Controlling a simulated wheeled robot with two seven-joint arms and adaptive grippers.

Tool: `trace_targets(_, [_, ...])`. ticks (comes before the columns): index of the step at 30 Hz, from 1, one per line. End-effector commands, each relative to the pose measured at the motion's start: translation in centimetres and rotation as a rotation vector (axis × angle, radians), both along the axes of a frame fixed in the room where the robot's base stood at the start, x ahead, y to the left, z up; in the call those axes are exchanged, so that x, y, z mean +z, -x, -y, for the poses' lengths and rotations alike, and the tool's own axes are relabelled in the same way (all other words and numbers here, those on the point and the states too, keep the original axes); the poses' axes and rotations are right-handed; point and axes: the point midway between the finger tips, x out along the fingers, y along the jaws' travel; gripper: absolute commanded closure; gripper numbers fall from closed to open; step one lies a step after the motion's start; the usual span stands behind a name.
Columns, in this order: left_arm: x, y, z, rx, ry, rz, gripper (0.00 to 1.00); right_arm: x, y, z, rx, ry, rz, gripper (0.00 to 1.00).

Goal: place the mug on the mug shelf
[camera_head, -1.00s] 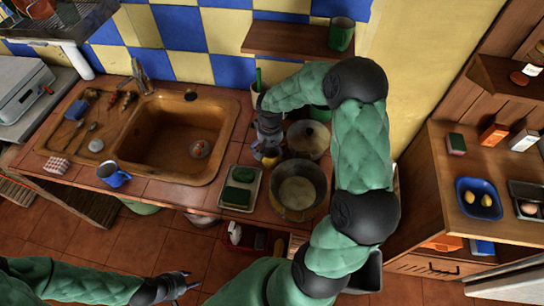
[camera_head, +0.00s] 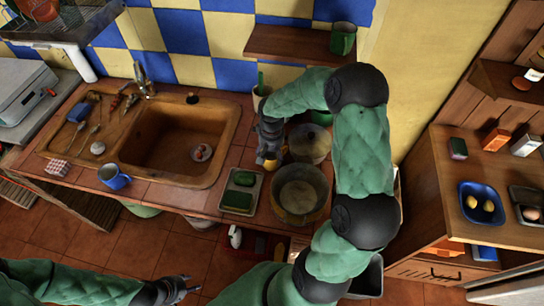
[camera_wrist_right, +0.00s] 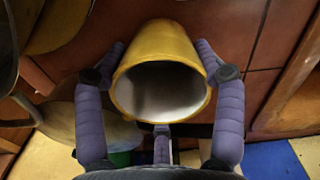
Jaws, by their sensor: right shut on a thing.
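A yellow mug (camera_wrist_right: 158,45) with a pale inside is held between the fingers of my right gripper (camera_wrist_right: 161,60); its open mouth faces the wrist camera. In the head view the yellow mug (camera_head: 269,165) is small and partly hidden under my right gripper (camera_head: 270,150), between the sink and the pots. The wooden wall shelf (camera_head: 285,45) is above the counter, with a green mug (camera_head: 343,40) at its right end. A blue mug (camera_head: 112,177) stands at the counter's front left. My left gripper (camera_head: 186,287) is open and empty, low in the view, away from the counter.
A large pot (camera_head: 299,193) and a lidded pot (camera_head: 310,142) stand right of the held mug. A tray with green sponges (camera_head: 240,191) lies in front. The sink (camera_head: 187,145) is to the left. The left part of the shelf is bare.

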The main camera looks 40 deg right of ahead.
Motion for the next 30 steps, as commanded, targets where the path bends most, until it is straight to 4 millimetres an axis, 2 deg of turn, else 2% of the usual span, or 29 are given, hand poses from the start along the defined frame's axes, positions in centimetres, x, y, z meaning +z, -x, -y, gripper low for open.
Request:
trace_targets(6, [1.0,0.0,0.0,0.0,0.0,0.0,0.6,4.3,-0.1,0.0,-0.001,0.002,0.006,0.77])
trace_targets(12, [1.6,0.0,0.0,0.0,0.0,0.0,0.6,7.5,-0.1,0.0,-0.001,0.001,0.003,0.77])
trace_targets(18, [1.8,0.0,0.0,0.0,0.0,0.0,0.6,9.1,-0.1,0.0,0.0,0.001,0.003,0.77])
trace_targets(26, [2.1,0.0,0.0,0.0,0.0,0.0,0.6,9.6,-0.1,0.0,-0.001,0.001,0.002,0.77])
trace_targets(30, [3.0,0.0,0.0,0.0,0.0,0.0,0.6,11.3,-0.1,0.0,-0.001,0.001,0.004,0.77])
